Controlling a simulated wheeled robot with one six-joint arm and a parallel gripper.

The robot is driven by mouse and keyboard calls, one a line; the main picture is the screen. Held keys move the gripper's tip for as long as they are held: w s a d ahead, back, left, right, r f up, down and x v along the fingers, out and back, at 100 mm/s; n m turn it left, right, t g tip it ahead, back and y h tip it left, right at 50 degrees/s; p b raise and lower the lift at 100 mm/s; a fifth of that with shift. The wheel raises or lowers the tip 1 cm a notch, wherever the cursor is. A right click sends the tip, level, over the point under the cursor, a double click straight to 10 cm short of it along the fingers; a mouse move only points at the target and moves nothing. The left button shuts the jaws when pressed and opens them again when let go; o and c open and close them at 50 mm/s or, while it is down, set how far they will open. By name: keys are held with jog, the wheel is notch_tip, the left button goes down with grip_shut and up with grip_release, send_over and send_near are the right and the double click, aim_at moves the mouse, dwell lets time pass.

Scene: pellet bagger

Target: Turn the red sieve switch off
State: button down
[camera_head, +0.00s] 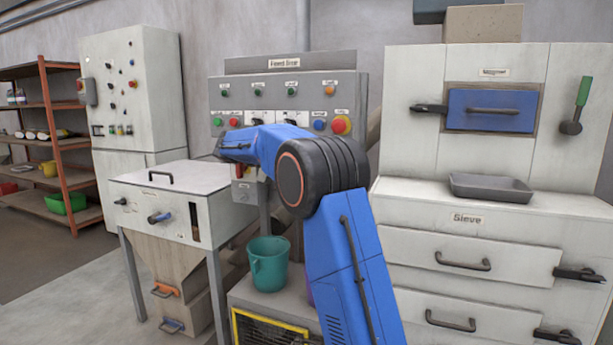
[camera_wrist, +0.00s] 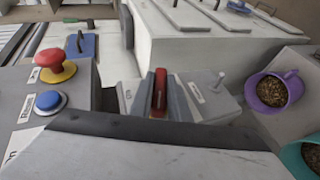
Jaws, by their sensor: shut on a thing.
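The red sieve switch (camera_wrist: 160,88) is a red lever standing on a small grey box in the wrist view. My gripper (camera_wrist: 161,95) has one grey finger on each side of it and is shut on it. Labels lie on the box to both sides, but I cannot read them. In the head view the grey switch box (camera_head: 249,191) sits below the control panel. My blue arm covers much of that area, and my fingertips are hard to make out there.
A small pale toggle (camera_wrist: 220,79) stands close beside the switch. A red button on a yellow base (camera_wrist: 53,66) and a blue button (camera_wrist: 49,102) are on the panel. A purple cup of pellets (camera_wrist: 259,84) and a teal bucket (camera_head: 268,265) are nearby.

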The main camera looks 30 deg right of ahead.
jog(key=shift+w+r, duration=0.15)
jog(key=c, duration=1.7)
grip_release()
jog(key=shift+w+d, duration=0.1)
